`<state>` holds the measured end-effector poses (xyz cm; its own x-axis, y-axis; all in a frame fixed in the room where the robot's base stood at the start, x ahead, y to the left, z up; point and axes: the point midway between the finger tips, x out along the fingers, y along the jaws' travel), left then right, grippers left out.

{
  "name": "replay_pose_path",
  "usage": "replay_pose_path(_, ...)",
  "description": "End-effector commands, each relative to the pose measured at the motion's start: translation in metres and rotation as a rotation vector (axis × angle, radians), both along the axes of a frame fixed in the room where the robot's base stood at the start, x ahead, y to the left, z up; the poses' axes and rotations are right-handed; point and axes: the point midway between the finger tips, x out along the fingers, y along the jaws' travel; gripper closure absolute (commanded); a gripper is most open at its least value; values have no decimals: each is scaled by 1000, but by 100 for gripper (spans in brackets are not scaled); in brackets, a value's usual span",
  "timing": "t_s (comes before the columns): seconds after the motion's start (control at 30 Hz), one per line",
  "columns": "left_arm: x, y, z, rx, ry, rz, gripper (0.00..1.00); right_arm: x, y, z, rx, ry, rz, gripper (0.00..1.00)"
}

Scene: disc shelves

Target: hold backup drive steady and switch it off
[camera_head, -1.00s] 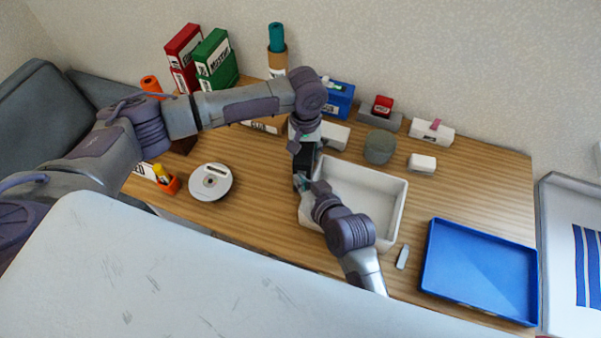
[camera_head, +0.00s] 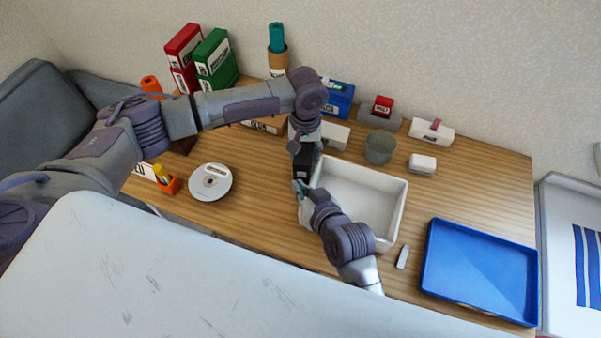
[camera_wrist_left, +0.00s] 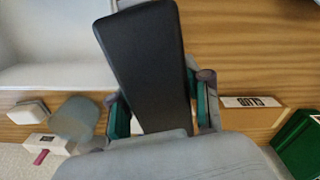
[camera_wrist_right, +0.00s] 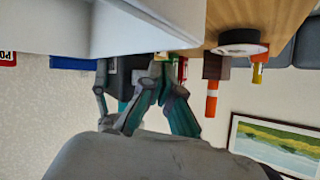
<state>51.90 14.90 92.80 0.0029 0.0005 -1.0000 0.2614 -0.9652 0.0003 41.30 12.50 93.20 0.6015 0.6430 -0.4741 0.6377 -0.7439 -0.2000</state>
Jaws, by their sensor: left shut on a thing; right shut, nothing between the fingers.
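The backup drive is a black box (camera_head: 303,163) with a small pale label, standing just left of the white bin in the head view. It fills the middle of the left wrist view as a long dark slab (camera_wrist_left: 143,50). My left gripper (camera_head: 305,142) is shut on it, with a teal-padded finger on each side (camera_wrist_left: 162,108). My right gripper (camera_head: 300,188) is shut and empty, close to the drive's near face. I cannot tell whether it touches. In the right wrist view its fingers (camera_wrist_right: 152,90) partly hide the dark drive. No switch is discernible.
The white bin (camera_head: 399,215) stands directly right of both grippers. A blue tray (camera_head: 480,270) and a small grey stick (camera_head: 403,257) lie farther right. A disc stack (camera_head: 210,182) is to the left. Boxes and a grey cup (camera_head: 379,148) line the back.

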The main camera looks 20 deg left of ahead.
Motion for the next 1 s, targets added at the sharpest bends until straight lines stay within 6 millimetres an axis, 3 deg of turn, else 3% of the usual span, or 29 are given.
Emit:
replay_pose_path(0.5,-4,1,-6,5,12,2,100,-46,-8,-2,0,1,0,100)
replay_pose_path(0.83,-4,1,-6,5,12,2,100,-49,-8,-1,0,0,0,100)
replay_pose_path(0.87,-4,1,-6,5,12,2,47,-49,-8,-1,0,0,0,100)
replay_pose_path(1.0,-3,1,-4,3,7,1,23,-49,-8,-1,0,0,0,100)
